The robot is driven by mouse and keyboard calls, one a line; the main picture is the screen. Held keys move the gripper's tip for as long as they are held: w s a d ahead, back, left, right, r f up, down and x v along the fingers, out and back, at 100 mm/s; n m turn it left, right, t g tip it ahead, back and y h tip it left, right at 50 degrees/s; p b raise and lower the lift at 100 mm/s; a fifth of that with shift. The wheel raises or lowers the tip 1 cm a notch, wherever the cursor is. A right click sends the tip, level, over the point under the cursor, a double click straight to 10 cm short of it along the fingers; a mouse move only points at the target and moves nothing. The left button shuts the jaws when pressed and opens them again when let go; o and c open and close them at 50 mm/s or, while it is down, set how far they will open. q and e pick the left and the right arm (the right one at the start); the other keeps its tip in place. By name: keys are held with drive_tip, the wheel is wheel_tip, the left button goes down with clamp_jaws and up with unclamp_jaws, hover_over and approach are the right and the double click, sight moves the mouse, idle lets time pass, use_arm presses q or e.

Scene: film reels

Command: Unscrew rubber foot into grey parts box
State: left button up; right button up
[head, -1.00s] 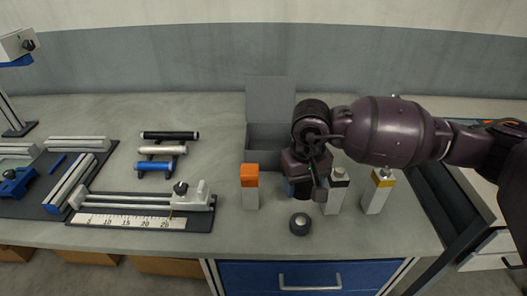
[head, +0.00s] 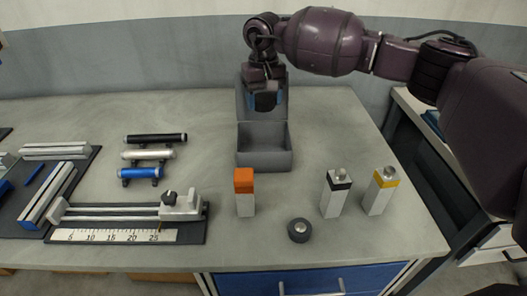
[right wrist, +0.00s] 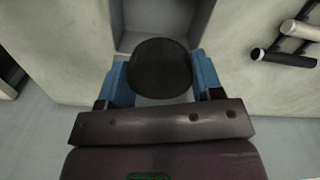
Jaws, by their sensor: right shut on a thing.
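My right gripper (head: 264,98) is shut on the rubber foot, a dark round piece (right wrist: 160,68), which shows between the blue fingers in the right wrist view. The foot (head: 264,101) is held up in the air in the head view, in front of the raised lid of the grey parts box (head: 264,160). The box stands open on the bench, and its inside looks empty in the part I see. It also shows behind the foot in the right wrist view (right wrist: 122,25). My left gripper is not in view.
A ruler fixture (head: 125,226) and several rods lie left.

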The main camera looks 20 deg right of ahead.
sight(264, 150)
wheel_tip(264, 150, down, 17)
drive_tip(key=shift+r+b, duration=0.1)
drive_tip(key=shift+b, duration=0.25)
idle(0.3)
drive_tip(key=o, duration=1)
drive_tip(key=shift+f, duration=0.2)
